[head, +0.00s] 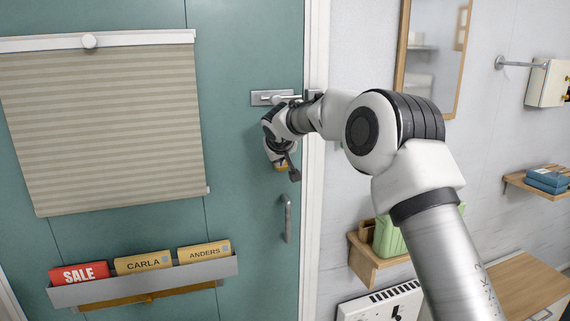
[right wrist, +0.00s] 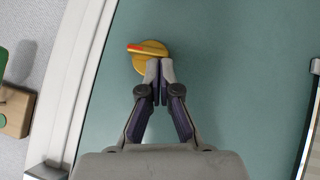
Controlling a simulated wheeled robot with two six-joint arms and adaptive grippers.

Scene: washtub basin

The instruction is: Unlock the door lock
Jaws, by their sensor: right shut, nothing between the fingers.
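The teal door (head: 240,50) stands ahead of me, shut against its white frame. A yellow round lock knob (right wrist: 151,57) with a red-tipped raised bar is on the door in the right wrist view. The bar lies nearly level across that picture. In the head view the knob (head: 281,168) shows only in part below my gripper. My right gripper (right wrist: 160,72) is shut and empty, its fingertips at the knob's lower right edge. I cannot tell whether they touch it. The right gripper also shows in the head view (head: 285,167). My left gripper is not in view.
A metal slide latch (head: 269,97) sits above the gripper, and a pull handle (head: 287,218) below it. A striped blind (head: 105,120) and a card holder (head: 150,285) are on the door's left. Wooden shelves (head: 375,263) are on the right wall.

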